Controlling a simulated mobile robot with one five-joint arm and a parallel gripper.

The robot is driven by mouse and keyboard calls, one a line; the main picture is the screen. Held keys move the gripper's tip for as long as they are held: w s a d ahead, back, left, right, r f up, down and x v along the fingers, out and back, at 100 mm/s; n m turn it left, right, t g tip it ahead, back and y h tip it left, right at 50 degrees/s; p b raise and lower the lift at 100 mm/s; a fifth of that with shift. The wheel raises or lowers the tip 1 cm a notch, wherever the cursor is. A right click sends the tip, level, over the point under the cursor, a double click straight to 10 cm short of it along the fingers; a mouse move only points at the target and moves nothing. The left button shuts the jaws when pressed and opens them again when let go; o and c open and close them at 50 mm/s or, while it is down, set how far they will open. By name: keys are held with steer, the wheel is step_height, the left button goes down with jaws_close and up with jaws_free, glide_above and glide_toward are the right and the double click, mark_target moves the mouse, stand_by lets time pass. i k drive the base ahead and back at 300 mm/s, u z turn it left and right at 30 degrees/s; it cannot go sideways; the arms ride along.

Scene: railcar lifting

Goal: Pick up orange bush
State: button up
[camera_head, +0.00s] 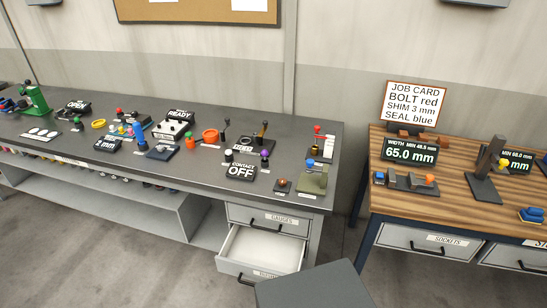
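Several small orange things are in view, and I cannot tell for sure which is the orange bush. An orange cup-like piece (210,135) sits on the dark bench, right of the READY display. A smaller orange piece (190,143) stands to its left, close by. Another orange piece (429,179) is at the right end of the grey measuring fixture (405,181) on the wooden bench. My gripper is not in view.
The dark bench (310,195) carries several levers, displays and small parts. A drawer (262,250) below its right end stands open and looks empty. A gap of floor separates it from the wooden bench (455,205), where a job card (414,103) stands.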

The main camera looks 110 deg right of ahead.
mark_target(315, 148)
steer(key=i, duration=0.75)
steer(key=z, duration=3.05)
steer(key=i, duration=2)
steer(key=u, duration=0.1)
